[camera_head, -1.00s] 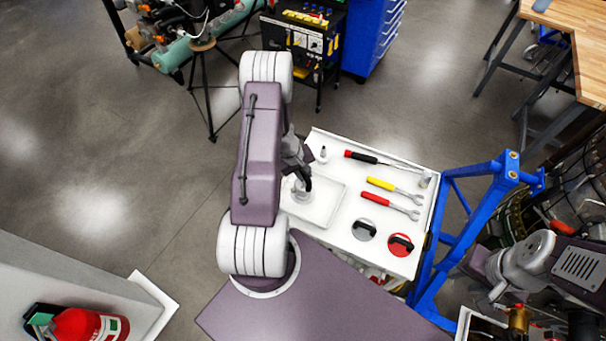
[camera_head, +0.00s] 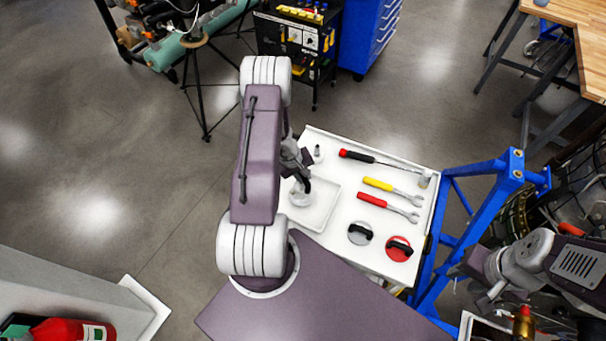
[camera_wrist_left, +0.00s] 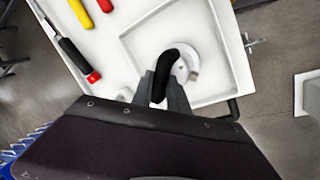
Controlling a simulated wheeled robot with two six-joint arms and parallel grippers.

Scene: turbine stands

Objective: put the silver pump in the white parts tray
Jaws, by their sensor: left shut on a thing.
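My left gripper (camera_head: 302,181) is over the white parts tray (camera_head: 320,226), a shallow square tray on the white cart top. In the left wrist view, its fingers (camera_wrist_left: 168,92) are shut on a black part of the silver pump. The pump's pale round body (camera_wrist_left: 187,62) shows over the tray floor (camera_wrist_left: 150,35), inside the rim. In the head view the pump (camera_head: 301,199) shows below the fingers, partly hidden by the gripper. I cannot tell whether its base touches the tray floor.
A small grey fitting (camera_head: 317,152) stands behind the tray. A blue frame (camera_head: 462,220) stands right.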

